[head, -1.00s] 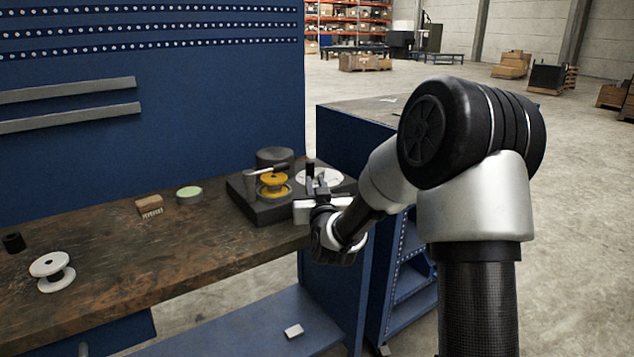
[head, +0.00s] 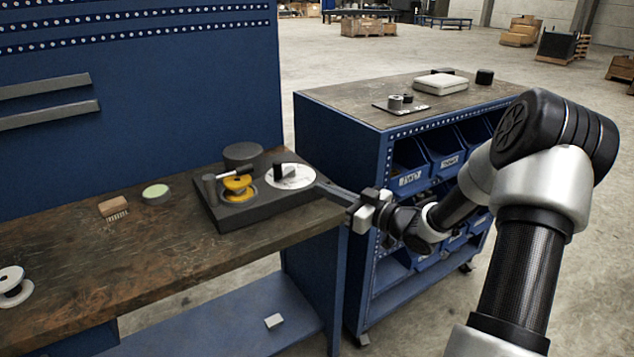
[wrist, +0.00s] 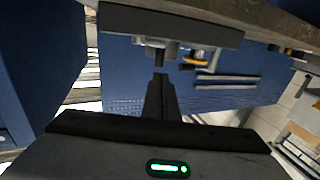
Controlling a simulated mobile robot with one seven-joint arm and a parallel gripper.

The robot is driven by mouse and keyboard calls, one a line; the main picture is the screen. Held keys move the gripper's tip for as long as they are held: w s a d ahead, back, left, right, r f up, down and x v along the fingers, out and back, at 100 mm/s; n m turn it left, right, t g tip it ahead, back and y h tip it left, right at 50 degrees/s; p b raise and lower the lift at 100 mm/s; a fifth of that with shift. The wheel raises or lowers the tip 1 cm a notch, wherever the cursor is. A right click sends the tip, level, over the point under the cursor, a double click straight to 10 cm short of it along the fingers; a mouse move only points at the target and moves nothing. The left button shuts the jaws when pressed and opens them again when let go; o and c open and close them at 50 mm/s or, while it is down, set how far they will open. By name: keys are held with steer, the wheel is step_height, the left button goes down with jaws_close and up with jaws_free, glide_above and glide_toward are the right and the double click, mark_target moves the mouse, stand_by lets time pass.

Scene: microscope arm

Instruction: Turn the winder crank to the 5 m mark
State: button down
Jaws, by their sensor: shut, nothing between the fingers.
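The winder sits on the bench as a dark base (head: 255,208) with a yellow spool (head: 238,185) and a white dial (head: 297,180). The dark crank (head: 285,169) lies over the dial, its handle toward the dial's upper left part. The dial's marks are too small to read. My gripper (head: 322,184) is shut and empty, its fingertips just right of the dial and apart from the crank handle. In the wrist view the shut fingers (wrist: 159,80) point toward the winder, with the yellow spool (wrist: 197,60) beyond; a dark upright piece shows just past the fingertips.
A brush (head: 113,208), a round green-topped tin (head: 156,194) and a white spool (head: 12,284) are on the bench (head: 150,250). A blue cart (head: 335,140) with bins stands at the right, behind my arm. The bench front is clear.

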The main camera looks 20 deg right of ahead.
mark_target(280, 171)
steer(key=b+x, duration=0.2)
steer(key=x, duration=1)
steer(key=shift+w+a, duration=0.1)
steer(key=shift+w, duration=0.05)
steer(key=shift+a+h, duration=0.1)
steer(key=shift+h, duration=0.2)
